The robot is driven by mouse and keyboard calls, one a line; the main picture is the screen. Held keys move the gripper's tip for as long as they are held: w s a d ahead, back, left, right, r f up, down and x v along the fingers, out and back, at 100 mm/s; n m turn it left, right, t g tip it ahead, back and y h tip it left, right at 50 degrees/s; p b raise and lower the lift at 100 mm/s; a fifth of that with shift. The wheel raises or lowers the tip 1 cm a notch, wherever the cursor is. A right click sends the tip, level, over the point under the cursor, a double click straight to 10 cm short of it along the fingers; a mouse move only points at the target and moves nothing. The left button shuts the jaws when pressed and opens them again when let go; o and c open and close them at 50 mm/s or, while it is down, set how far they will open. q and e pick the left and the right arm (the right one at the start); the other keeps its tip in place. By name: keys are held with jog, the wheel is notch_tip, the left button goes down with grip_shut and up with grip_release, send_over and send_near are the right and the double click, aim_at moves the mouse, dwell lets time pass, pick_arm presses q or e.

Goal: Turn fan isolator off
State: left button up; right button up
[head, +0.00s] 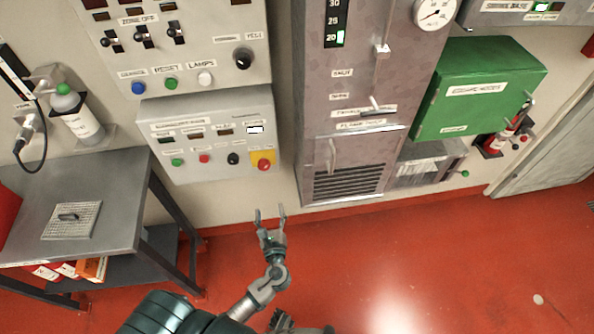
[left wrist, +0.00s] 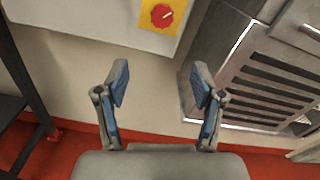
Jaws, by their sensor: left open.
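A red rotary knob on a yellow plate (head: 264,164), which looks like the isolator, sits at the lower right corner of a grey wall panel. The knob also shows at the top of the left wrist view (left wrist: 162,14), with a white mark pointing toward the upper right. My left gripper (head: 270,211) is open and empty, below the panel and apart from the knob. In the left wrist view my left gripper's fingers (left wrist: 160,82) are spread, with bare wall and red floor beyond them.
The grey panel (head: 170,155) also carries green, red and black controls. A larger panel (head: 215,20) with levers hangs above. A tall cabinet with a slatted vent (head: 347,181) stands right. A metal table (head: 125,190) stands left. The red floor (head: 450,250) is clear at right.

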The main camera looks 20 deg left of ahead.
pick_arm(q)
send_near(265, 168)
jog(key=w+a, duration=0.1)
jog(key=a, duration=0.1)
jog(key=x, duration=0.4)
jog(key=d+x, duration=0.1)
jog(key=x, duration=0.2)
jog(key=shift+w+b, duration=0.35)
jog(key=shift+w+a, duration=0.2)
jog(key=shift+w, duration=0.1)
jog(key=shift+w+a+f, duration=0.15)
jog(key=shift+a, duration=0.3)
pick_arm(e)
jog(key=shift+w+a+r, duration=0.25)
jog(key=shift+w+r, duration=0.1)
jog(key=shift+r, duration=0.2)
jog(key=shift+w+a+r, duration=0.2)
jog(key=shift+w+r, duration=0.15)
jog(key=shift+r, duration=0.2)
pick_arm(q)
jog(key=shift+d, duration=0.25)
jog(key=c, duration=1.1)
pick_arm(e)
jog(key=shift+w+d+f, duration=0.1)
jog(key=shift+w+d, duration=0.1)
jog(key=shift+w, duration=0.05)
